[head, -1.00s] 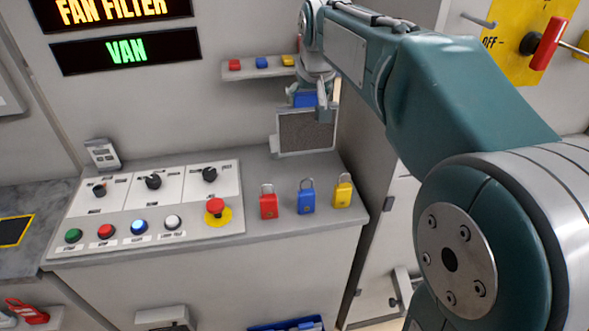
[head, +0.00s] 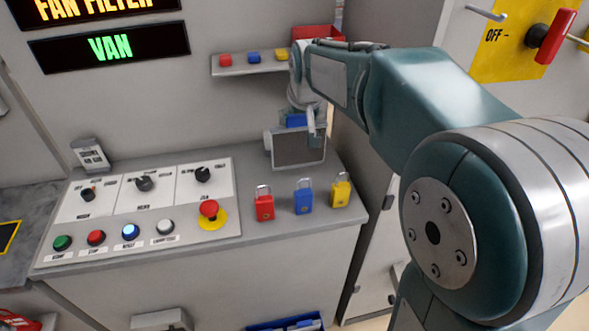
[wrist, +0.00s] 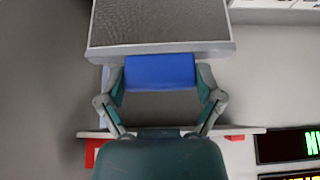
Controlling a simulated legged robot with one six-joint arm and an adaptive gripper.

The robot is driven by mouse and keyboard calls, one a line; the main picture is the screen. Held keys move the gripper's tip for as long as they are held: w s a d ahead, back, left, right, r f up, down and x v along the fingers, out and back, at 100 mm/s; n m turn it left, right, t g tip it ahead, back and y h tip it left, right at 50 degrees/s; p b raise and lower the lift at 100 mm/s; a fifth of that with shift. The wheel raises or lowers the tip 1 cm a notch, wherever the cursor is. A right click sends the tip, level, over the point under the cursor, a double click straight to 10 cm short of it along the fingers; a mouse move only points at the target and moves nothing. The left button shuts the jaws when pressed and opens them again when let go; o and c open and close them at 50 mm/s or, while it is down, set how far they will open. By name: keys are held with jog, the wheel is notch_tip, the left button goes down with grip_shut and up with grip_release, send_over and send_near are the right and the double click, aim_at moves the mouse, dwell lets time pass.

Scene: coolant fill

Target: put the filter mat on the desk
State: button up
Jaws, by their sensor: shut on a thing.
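The filter mat (head: 298,151) is a grey-framed panel with a dark mesh face and a blue grip block. It hangs upright below my gripper (head: 300,122) at the back right of the desk (head: 290,228). In the wrist view my gripper (wrist: 160,75) is shut on the blue block (wrist: 160,71), and the mesh of the mat (wrist: 160,22) extends beyond it. The mat's lower edge overlaps the desk top in the head view. I cannot tell whether it touches.
Red (head: 264,205), blue (head: 303,198) and yellow (head: 341,192) padlocks stand in front of the mat. A control panel (head: 145,205) with knobs and buttons fills the desk's left. A shelf (head: 240,68) and a red bin (head: 318,33) are above. Bare desk lies around the padlocks.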

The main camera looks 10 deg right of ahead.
aim_at(299, 149)
notch_tip(299, 149, down, 9)
jog(key=shift+f, duration=0.15)
dwell(0.4)
jog(key=o, duration=1.1)
jog(key=v, duration=1.1)
jog(key=s+f, duration=0.1)
jog(key=s, duration=0.6)
jog(key=s+f, duration=0.1)
jog(key=s, duration=0.7)
jog(key=s+f, duration=0.1)
jog(key=s, duration=0.7)
jog(key=shift+s+d+f, duration=0.1)
jog(key=shift+d+f, duration=0.15)
jog(key=shift+d, duration=0.1)
